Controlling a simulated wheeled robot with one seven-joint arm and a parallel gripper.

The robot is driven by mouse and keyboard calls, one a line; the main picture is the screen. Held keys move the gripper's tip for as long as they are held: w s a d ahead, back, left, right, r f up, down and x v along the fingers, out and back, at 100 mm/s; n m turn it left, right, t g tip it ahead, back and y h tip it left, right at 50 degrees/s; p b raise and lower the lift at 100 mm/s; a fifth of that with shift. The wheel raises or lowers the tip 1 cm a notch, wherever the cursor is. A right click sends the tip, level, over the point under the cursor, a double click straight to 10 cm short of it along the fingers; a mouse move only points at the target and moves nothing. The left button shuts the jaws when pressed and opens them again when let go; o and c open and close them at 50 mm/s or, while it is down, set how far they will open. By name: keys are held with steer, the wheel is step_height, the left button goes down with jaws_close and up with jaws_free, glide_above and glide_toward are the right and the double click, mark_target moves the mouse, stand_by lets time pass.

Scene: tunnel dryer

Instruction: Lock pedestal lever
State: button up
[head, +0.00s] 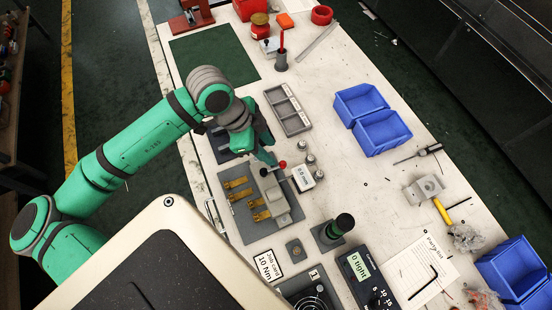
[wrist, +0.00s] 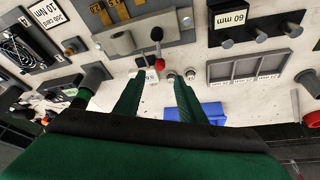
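My gripper (head: 268,157) is close to the left of the knob in the head view. In the wrist view my gripper (wrist: 159,78) has its two green fingers apart, with nothing between them. Contact with the lever is not visible.
A 0.0 mm display box (head: 304,178) and small metal cylinders stand just right of the lever. A grey divided tray (head: 289,109) lies beyond. A green-topped post (head: 340,226) stands nearer me. Blue bins (head: 382,133) stand at right; the table between is mostly clear.

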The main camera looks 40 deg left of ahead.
mark_target(281, 163)
steer(key=x, duration=0.9)
steer(key=shift+w+f, duration=0.1)
jaws_close()
